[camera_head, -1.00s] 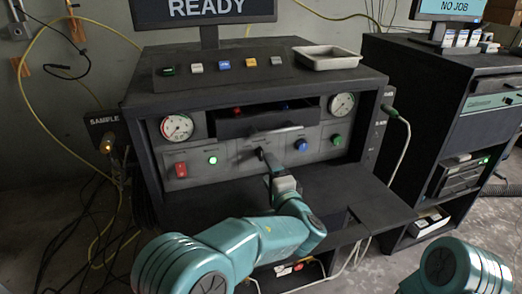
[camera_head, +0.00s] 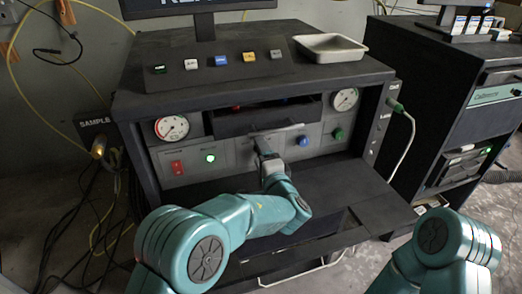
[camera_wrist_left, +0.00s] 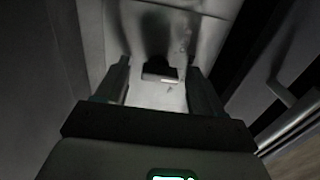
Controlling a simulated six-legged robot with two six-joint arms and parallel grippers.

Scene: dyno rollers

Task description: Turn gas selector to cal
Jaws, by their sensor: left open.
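The gas selector is probably the dark knob (camera_wrist_left: 160,71) on the grey panel in the left wrist view. It has a pale mark below it and sits between and beyond the two fingers. My left gripper (camera_head: 262,145) is in front of the panel's middle in the head view, between the green-lit button and the blue knob, and hides the selector there. The wrist view shows its fingers (camera_wrist_left: 160,88) apart with nothing held. Whether they touch the knob cannot be told. The selector's label and setting are not readable. Only my right arm's links show at the lower right.
The panel also has a red switch (camera_head: 177,167), a green-lit button (camera_head: 210,158), a blue knob (camera_head: 303,141) and a green knob (camera_head: 338,134). A pale tray (camera_head: 330,47) stands on the cabinet top. A dark shelf (camera_head: 345,190) juts out below the panel.

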